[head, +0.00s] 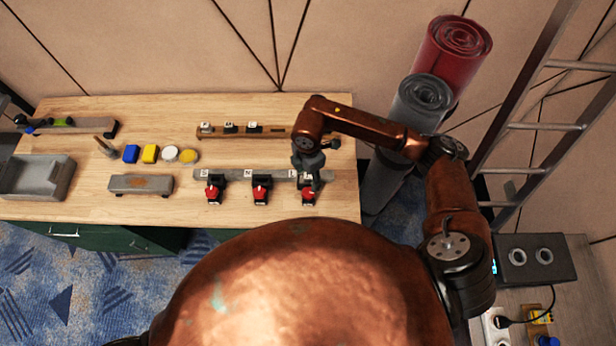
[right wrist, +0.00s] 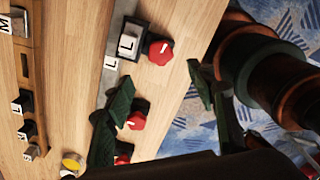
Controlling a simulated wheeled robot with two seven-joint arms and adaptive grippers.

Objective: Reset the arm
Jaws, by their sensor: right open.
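My right gripper (head: 309,178) is open and hangs over the right end of the front row of red knobs. In the right wrist view its dark green fingers (right wrist: 162,105) are apart, with nothing between them. My left gripper is not in view.
A wooden rack (head: 272,131) with several lettered blocks stands behind the knobs. Blue and yellow blocks (head: 150,154), a grey tray (head: 40,178) and a grey block (head: 140,184) are on the left. Rolled mats (head: 425,95) and a ladder (head: 541,126) stand at the right.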

